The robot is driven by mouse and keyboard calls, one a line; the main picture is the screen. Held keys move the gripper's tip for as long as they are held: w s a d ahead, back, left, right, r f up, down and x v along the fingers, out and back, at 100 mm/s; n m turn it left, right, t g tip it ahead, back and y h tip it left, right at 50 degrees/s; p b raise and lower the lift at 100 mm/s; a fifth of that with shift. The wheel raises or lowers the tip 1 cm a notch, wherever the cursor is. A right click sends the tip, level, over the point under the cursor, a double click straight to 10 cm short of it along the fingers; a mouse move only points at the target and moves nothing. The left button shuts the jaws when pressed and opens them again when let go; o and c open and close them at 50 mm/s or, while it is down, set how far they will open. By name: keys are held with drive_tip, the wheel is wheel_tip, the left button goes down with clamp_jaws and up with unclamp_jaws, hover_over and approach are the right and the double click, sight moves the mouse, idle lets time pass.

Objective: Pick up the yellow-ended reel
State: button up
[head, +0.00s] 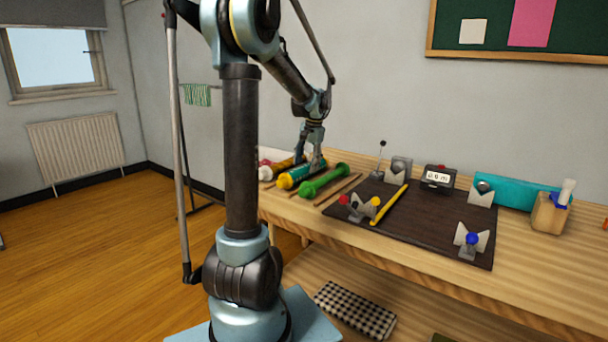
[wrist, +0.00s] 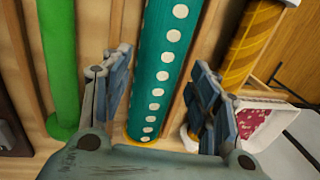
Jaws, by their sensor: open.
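The yellow-ended reel (wrist: 165,60) is a teal tube with white dots, and its yellow near end shows at the bottom of the wrist view. In the head view its yellow end (head: 286,181) sticks out on the left part of the bench. My gripper (wrist: 161,75) is open, with one finger on each side of the teal tube. I cannot tell whether either finger touches it. In the head view my gripper (head: 314,160) is low over the reel and hides part of it.
A green reel (wrist: 60,60) lies to the left and a gold-striped reel (wrist: 250,45) to the right, with wooden strips between. The dark mat (head: 430,225) on the bench (head: 530,270) holds metal holders, a yellow stick (head: 389,206) and a counter (head: 438,179).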

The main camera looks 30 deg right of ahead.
sight(305, 168)
drive_tip(key=shift+w+a+f, duration=0.1)
drive_tip(key=shift+w+f, duration=0.05)
drive_tip(key=shift+f, duration=0.75)
drive_tip(key=shift+w+a+f, duration=0.1)
drive_tip(key=shift+w+f, duration=0.05)
drive_tip(key=shift+f, duration=0.75)
drive_tip(key=shift+c, duration=0.5)
drive_tip(key=c, duration=0.9)
drive_tip(key=shift+r, duration=0.15)
